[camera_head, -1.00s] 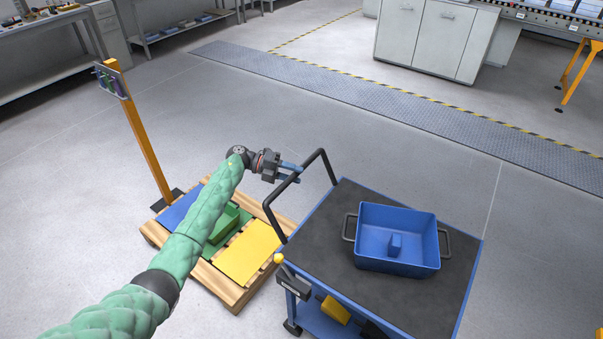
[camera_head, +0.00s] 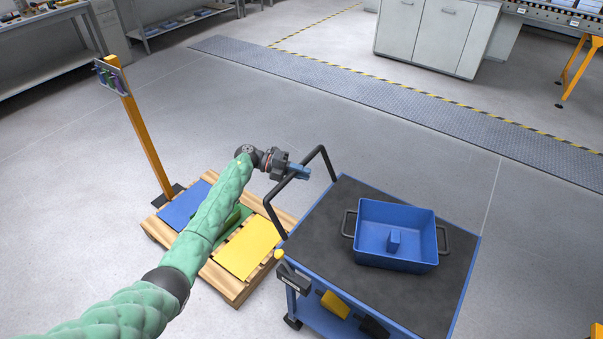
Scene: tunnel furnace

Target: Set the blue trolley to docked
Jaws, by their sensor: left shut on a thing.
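The blue trolley (camera_head: 330,228) stands at the lower right, with a dark top and a black push handle (camera_head: 270,205) on its left side. My left gripper (camera_head: 302,173) is at the upper part of that handle, shut on its bar. The green-sleeved left arm reaches in from the lower left. A small lever with a yellow knob (camera_head: 279,255) stands at the trolley's near left corner. A blue tray (camera_head: 398,258) with two dark grips and a blue block inside sits on the trolley top. My right gripper is not in view.
A wooden pallet (camera_head: 232,286) with blue, green and yellow panels lies left of the trolley, partly behind my arm. An orange post (camera_head: 147,140) stands at its far side. Grey cabinets (camera_head: 430,35) stand at the back. Floor beyond the trolley is clear.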

